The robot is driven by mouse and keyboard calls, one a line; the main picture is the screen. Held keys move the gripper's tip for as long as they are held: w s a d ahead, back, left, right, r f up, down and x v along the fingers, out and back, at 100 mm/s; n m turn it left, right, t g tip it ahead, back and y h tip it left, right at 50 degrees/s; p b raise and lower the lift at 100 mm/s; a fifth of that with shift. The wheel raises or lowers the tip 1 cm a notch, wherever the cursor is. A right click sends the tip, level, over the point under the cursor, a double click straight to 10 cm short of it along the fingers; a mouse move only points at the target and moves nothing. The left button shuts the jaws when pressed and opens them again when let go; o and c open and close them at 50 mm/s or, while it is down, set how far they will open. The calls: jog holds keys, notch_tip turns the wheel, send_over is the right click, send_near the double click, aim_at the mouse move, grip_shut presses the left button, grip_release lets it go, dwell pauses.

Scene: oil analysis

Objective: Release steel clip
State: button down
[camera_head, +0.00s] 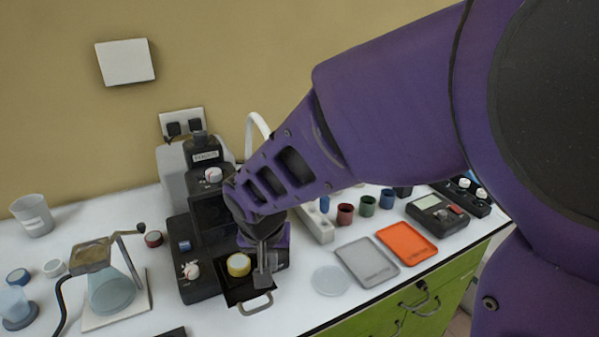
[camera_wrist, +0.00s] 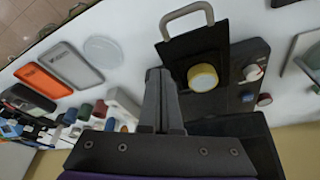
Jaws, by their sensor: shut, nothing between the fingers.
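My gripper (camera_head: 264,277) is over the black pull-out tray (camera_head: 236,296) at the front of the dark analysis machine (camera_head: 194,258). In the wrist view my gripper (camera_wrist: 158,78) has its fingers together and empty, beside a round yellow-rimmed cup (camera_wrist: 202,78). The cup also shows in the head view (camera_head: 238,265), left of the fingers. A grey loop handle (camera_head: 256,304) stands at the tray's front edge, and it shows in the wrist view (camera_wrist: 187,20). I cannot make out for certain which part is the steel clip. My arm and gripper hide part of the machine.
A flask (camera_head: 112,294) under a clamp-like stand is at left. A clear round dish (camera_head: 330,281), a grey tray (camera_head: 367,262) and an orange tray (camera_head: 407,244) lie to the right. Small coloured cups (camera_head: 367,205) stand behind. The counter's front edge is close to the handle.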

dwell(0.4)
jog(key=shift+s+a, duration=0.15)
jog(key=shift+a, duration=0.65)
jog(key=shift+s, duration=0.1)
